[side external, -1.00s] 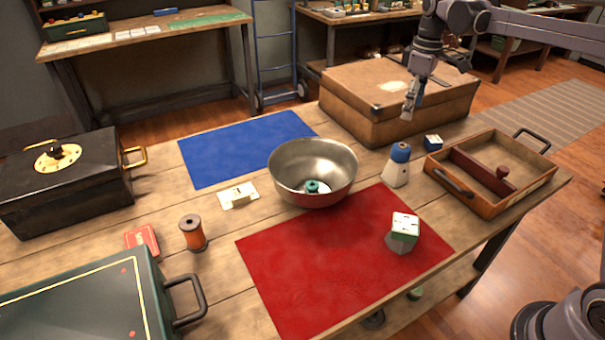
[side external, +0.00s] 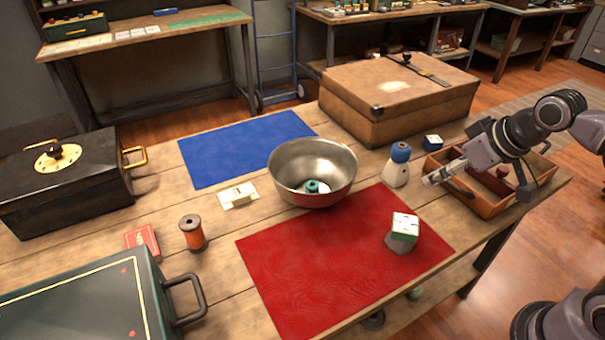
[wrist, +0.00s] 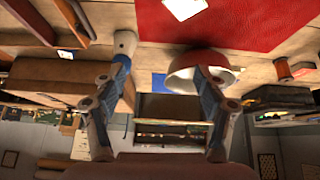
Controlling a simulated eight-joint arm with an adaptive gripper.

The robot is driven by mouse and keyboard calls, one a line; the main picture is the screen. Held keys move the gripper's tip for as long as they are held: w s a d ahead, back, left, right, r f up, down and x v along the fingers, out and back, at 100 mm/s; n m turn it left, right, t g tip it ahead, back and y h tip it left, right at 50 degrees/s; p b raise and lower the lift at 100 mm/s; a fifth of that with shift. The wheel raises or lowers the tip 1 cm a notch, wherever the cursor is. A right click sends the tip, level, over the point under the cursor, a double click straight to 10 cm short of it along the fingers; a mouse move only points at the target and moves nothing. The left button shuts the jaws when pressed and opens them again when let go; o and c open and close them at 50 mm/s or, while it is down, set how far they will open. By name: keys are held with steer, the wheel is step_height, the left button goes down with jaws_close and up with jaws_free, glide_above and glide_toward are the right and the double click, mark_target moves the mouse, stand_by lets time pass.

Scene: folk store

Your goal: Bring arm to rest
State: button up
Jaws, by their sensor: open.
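My gripper (side external: 432,179) is open and empty. In the side view it hangs over the left end of the wooden tray (side external: 520,193), its fingers pointing left towards the metal bowl (side external: 290,185). My wrist hides part of the tray. In the wrist view, which looks upside down, the two fingers of my gripper (wrist: 162,75) stand apart with nothing between them. The bowl (wrist: 190,65) shows beyond the right finger. A teal and white item (side external: 312,187) lies in the bowl.
A white and blue bottle (side external: 397,170) and a small blue box (side external: 433,142) stand close to my gripper. A brown suitcase (side external: 400,110) lies behind. The blue mat (side external: 240,150) is bare.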

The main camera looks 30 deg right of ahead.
steer(key=shift+s+a+f+m+t, duration=0.15)
steer(key=shift+s+f+t, duration=0.05)
steer(key=shift+s+f, duration=0.3)
steer(key=shift+s+a+f+m+t, duration=0.15)
steer(key=shift+s+f+t, duration=0.05)
steer(key=shift+s+f, duration=0.3)
